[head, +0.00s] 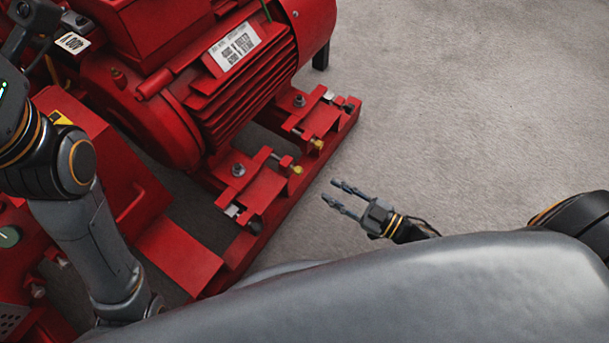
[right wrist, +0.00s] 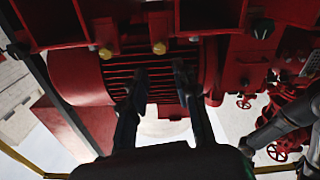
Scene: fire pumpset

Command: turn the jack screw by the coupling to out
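Two jack screws with yellow heads show on the near side of the red motor's base in the head view. One yellow head (head: 296,169) is nearer the coupling end at left; the other (head: 317,144) is farther right. In the right wrist view, yellow heads show at left (right wrist: 105,53) and beyond the fingertips (right wrist: 159,47); I cannot tell which is which. My right gripper (head: 329,190) is open and empty, apart from the screws, over the floor beside the base. Its spread fingers also show in the wrist view (right wrist: 160,72). My left gripper's fingers are not clear.
The red motor (head: 235,75) stands on a red base frame (head: 275,215). Black-headed screws sit at the frame's near corner (head: 255,225) and far end (head: 348,107). The grey floor (head: 460,110) to the right is clear. My left arm hangs over the red machinery at left.

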